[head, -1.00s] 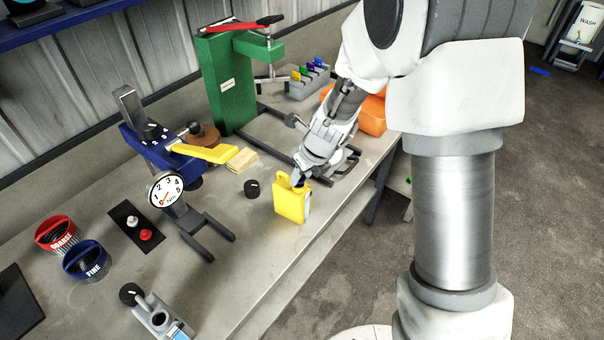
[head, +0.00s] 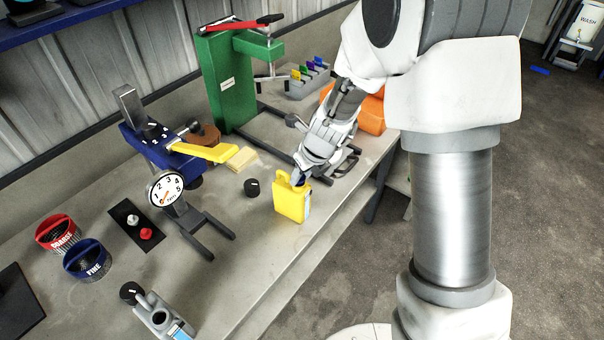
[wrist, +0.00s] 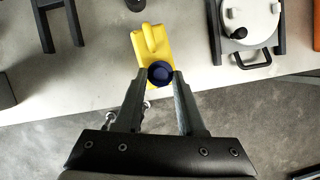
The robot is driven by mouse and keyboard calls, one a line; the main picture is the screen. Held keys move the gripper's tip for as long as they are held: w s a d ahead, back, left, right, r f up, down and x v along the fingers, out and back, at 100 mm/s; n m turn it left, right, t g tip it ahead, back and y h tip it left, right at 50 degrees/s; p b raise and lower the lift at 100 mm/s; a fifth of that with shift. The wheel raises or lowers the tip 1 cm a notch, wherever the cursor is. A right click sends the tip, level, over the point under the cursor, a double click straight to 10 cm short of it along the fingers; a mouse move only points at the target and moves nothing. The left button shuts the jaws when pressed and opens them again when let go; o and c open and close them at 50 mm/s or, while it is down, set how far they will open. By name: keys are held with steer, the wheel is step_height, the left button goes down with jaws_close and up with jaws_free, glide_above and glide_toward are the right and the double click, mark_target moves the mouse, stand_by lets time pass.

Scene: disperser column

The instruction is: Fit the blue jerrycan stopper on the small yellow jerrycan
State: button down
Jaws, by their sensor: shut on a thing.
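The small yellow jerrycan (head: 291,202) stands upright near the front edge of the bench. In the wrist view its yellow body and handle (wrist: 150,42) lie just beyond my fingertips. My gripper (head: 300,178) points down at the top of the jerrycan. In the wrist view my gripper (wrist: 160,76) is shut on the round blue stopper (wrist: 160,72), which sits between the fingertips. The stopper overlaps the near end of the jerrycan, over its neck. The neck is hidden, so I cannot tell whether the stopper is seated or just above it.
A black knob-like cap (head: 252,188) lies left of the jerrycan. A yellow-handled blue device with a dial (head: 166,189) stands further left. A green press (head: 228,85) stands behind, and an orange container (head: 371,112) is behind my gripper. The bench's front edge is close.

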steer(key=shift+f, duration=0.4)
steer(key=shift+r, duration=0.2)
steer(key=shift+r+p, duration=0.35)
steer(key=shift+p, duration=0.05)
steer(key=shift+p, duration=0.45)
stand_by(1.3)
steer(key=shift+f+b, duration=0.5)
steer(key=shift+f, duration=0.1)
steer(key=shift+c, duration=2.2)
jaws_free()
steer(key=shift+r, duration=0.1)
